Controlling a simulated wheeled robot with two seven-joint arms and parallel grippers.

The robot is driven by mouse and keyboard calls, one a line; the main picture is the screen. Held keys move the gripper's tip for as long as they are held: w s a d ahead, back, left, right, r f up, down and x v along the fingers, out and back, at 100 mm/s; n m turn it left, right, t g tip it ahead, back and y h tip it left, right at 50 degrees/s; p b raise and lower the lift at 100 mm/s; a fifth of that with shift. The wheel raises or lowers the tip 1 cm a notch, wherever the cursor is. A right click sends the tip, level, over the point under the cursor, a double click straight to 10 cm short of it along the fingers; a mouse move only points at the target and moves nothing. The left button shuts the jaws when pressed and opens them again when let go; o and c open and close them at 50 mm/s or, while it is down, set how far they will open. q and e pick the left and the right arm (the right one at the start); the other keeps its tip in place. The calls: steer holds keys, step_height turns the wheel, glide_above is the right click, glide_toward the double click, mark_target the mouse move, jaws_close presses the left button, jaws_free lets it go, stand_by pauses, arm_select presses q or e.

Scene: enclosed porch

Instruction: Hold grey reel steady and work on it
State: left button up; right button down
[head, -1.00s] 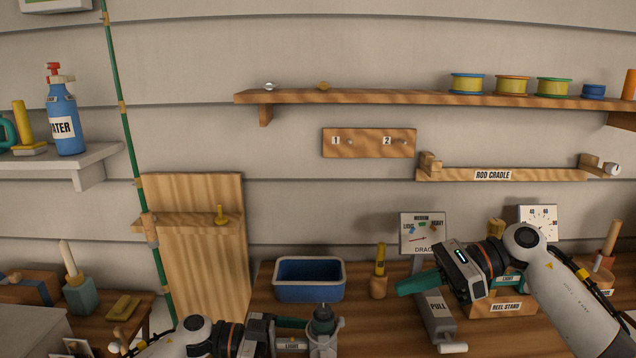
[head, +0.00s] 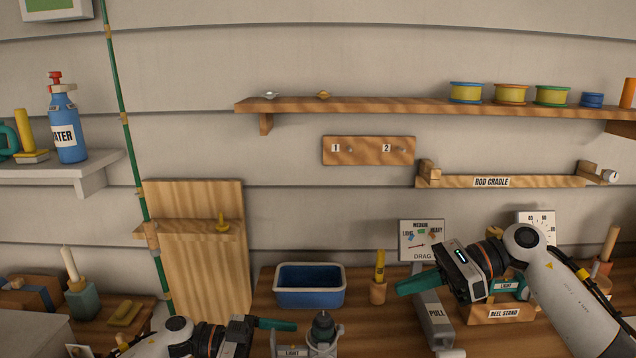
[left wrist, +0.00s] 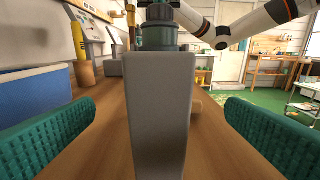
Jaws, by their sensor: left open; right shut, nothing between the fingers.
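The grey reel (head: 322,343), with a dark knob on top, stands at the bottom edge of the head view, partly cut off. In the left wrist view, a tall grey block (left wrist: 160,125) with a teal and dark top stands between the fingers, with gaps on both sides. My left gripper (head: 290,327) is open, left of the reel. My right gripper (head: 402,288) is shut and empty, in front of the drag gauge (head: 422,240) and by the grey PULL block (head: 436,318).
A blue tub (head: 310,291) stands behind the reel, with a yellow-handled tool in a wooden holder (head: 378,293) to its right. The reel stand (head: 497,314) is right of the PULL block. Spools (head: 511,94) sit on the wall shelf.

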arm_select(q)
steer(key=shift+a+r, duration=0.1)
steer(key=shift+a, duration=0.1)
steer(key=shift+o, duration=0.7)
